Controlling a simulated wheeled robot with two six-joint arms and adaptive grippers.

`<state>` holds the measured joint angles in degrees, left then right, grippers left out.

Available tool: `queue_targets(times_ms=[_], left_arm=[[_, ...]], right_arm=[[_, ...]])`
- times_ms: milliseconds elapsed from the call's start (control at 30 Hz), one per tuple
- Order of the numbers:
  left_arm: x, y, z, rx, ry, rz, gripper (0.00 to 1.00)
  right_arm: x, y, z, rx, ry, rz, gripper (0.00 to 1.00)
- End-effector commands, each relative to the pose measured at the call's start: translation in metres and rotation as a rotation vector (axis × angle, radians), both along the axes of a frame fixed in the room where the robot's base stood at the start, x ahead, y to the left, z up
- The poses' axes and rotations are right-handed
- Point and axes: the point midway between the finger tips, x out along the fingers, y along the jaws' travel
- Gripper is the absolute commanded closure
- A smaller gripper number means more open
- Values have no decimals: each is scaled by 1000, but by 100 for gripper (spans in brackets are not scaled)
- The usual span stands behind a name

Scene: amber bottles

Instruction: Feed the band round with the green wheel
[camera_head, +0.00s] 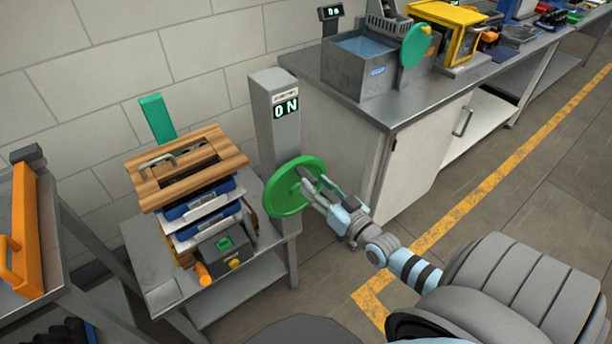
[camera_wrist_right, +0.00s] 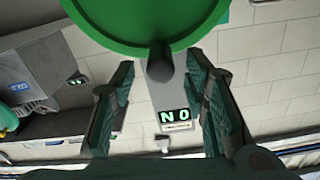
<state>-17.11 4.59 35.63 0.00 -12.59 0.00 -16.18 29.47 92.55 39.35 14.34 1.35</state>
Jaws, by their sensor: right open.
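The green wheel (camera_head: 272,194) is mounted on the side of a grey post (camera_head: 275,140) whose small display reads ON. My right gripper (camera_head: 306,180) is at the wheel's face, coming from the right. In the right wrist view the wheel (camera_wrist_right: 110,22) fills the top edge, and a dark knob or handle (camera_wrist_right: 160,57) points between the fingertips of my right gripper (camera_wrist_right: 162,72). The fingers are apart with a gap on both sides of the knob. I cannot make out the band. My left gripper is out of view.
A low grey table (camera_head: 150,255) left of the post carries a stack of trays under a wooden board (camera_head: 185,168). A bench with a water tank (camera_head: 355,75) and a green disc (camera_head: 415,45) stands behind. Floor is open at right.

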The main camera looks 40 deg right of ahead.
Motion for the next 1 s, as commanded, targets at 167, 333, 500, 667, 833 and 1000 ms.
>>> queue_targets(times_ms=[167,333,500,667,833,1000], left_arm=[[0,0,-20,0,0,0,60],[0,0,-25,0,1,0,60],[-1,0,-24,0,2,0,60],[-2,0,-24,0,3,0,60],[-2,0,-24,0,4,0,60],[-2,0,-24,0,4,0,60]], right_arm=[[36,-1,-5,1,-1,0,59],[51,-1,-3,0,2,-1,59],[52,-1,-2,0,3,0,59],[52,-1,-2,0,3,0,72],[51,-1,-2,0,3,0,99],[51,-1,-2,0,3,0,100]])
